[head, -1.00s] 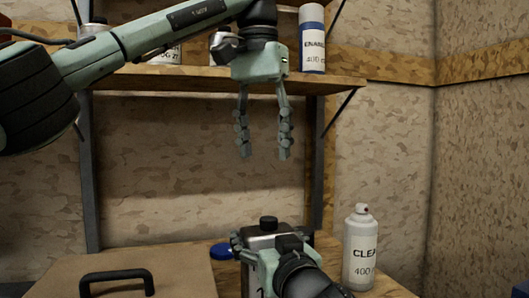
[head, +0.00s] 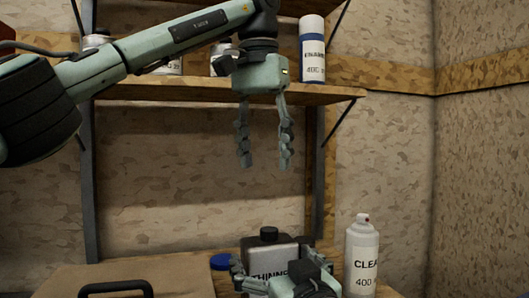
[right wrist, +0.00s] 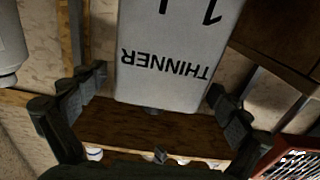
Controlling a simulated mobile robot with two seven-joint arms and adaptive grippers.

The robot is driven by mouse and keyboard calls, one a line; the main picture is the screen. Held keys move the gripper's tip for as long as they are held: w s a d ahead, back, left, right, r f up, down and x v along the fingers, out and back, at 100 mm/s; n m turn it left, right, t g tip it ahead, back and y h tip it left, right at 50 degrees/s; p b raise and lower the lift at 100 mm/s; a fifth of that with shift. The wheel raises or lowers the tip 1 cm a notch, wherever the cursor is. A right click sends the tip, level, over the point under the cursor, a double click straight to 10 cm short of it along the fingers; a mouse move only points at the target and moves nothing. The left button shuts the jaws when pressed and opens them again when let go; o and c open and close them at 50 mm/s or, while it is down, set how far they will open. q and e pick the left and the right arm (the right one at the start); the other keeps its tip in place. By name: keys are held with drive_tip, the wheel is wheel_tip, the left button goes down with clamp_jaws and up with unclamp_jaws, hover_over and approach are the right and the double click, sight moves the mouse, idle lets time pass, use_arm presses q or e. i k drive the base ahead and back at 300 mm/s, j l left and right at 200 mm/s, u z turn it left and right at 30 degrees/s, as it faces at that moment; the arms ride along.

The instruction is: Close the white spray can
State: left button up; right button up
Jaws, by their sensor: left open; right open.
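The white spray can (head: 361,255) stands upright on the bench at the right, its red nozzle bare on top. A blue cap (head: 221,261) lies on the bench left of the grey thinner can. My left gripper (head: 264,166) is open and empty, hanging fingers down in front of the wall below the shelf. My right gripper (head: 282,272) is open, low at the thinner can (head: 268,251), left of the spray can. In the right wrist view, the thinner can (right wrist: 170,50) shows upside down between the open fingers; contact cannot be told.
A wooden shelf (head: 200,90) above holds a blue-and-white spray can (head: 312,50) and other containers. A brown case (head: 130,275) with a black handle lies at the front left. A wall closes off the right side.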

sight(361, 240)
drive_tip(key=k+l, duration=0.25)
drive_tip(key=k, duration=0.25)
drive_tip(key=k+l, duration=0.2)
drive_tip(key=k, duration=0.25)
